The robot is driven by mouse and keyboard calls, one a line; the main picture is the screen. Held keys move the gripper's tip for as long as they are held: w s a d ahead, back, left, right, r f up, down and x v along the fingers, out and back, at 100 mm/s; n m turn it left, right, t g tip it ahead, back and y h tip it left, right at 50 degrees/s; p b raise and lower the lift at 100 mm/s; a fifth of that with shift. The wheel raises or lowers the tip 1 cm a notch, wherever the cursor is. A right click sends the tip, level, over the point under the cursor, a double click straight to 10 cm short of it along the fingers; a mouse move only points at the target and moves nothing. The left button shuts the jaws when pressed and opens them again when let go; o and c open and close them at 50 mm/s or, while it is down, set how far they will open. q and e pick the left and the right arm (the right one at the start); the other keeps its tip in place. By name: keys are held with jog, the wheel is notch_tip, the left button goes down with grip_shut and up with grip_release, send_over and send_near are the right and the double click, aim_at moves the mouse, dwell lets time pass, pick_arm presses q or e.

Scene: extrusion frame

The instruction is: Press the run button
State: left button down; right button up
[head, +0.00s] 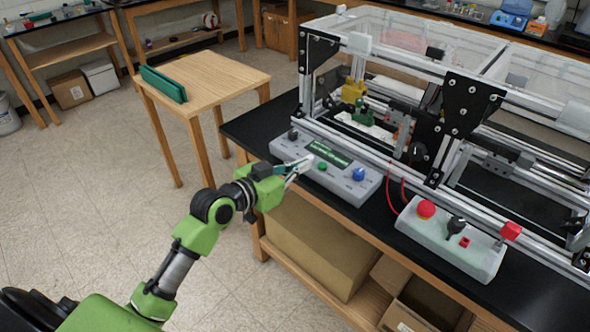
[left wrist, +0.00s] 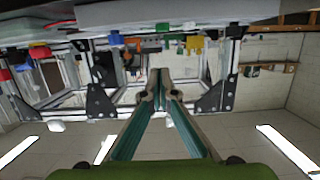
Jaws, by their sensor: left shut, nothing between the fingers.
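A grey control box (head: 345,180) sits on the front edge of the black bench top. On it are a green button (head: 323,166), a blue knob (head: 358,174), a black knob (head: 293,134) and a green display strip (head: 327,153). The labels are too small to read. My left gripper (head: 306,161) is shut and empty, its tips over the box's left part, close to the green button; I cannot tell whether they touch. The shut fingertips also show in the left wrist view (left wrist: 160,74). My right gripper is not in view.
A second grey box (head: 455,245) with a red mushroom button (head: 426,209) stands to the right. Behind rises an aluminium extrusion frame (head: 402,152) with black plates and clear covers. A wooden table (head: 212,80) stands at left; the floor there is open.

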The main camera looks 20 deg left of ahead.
pick_arm(q)
jog(key=shift+v, duration=1.1)
jog(key=s+a+f+n+g+y, duration=0.1)
jog(key=a+f+g+y, duration=0.1)
jog(key=f, duration=0.9)
jog(key=s+a+f+n+g+y, duration=0.1)
jog(key=a+f+n, duration=0.1)
jog(key=f, duration=0.9)
jog(key=s+a+f+g+y, duration=0.15)
jog(key=s+f, duration=0.25)
jog(key=f, duration=0.4)
jog(key=s+f+g, duration=0.2)
jog(key=s+f, duration=0.3)
jog(key=f, duration=0.4)
jog(key=s+d+f+g, duration=0.2)
jog(key=s+f+g, duration=0.2)
jog(key=s+f, duration=1.45)
jog(key=s+d+f+g, duration=0.1)
jog(key=s+f, duration=0.1)
jog(key=s, duration=0.8)
jog(key=s+d+f+m+g, duration=0.1)
jog(key=s+d+f+g, duration=0.1)
jog(key=s, duration=0.9)
jog(key=shift+f+y, duration=0.35)
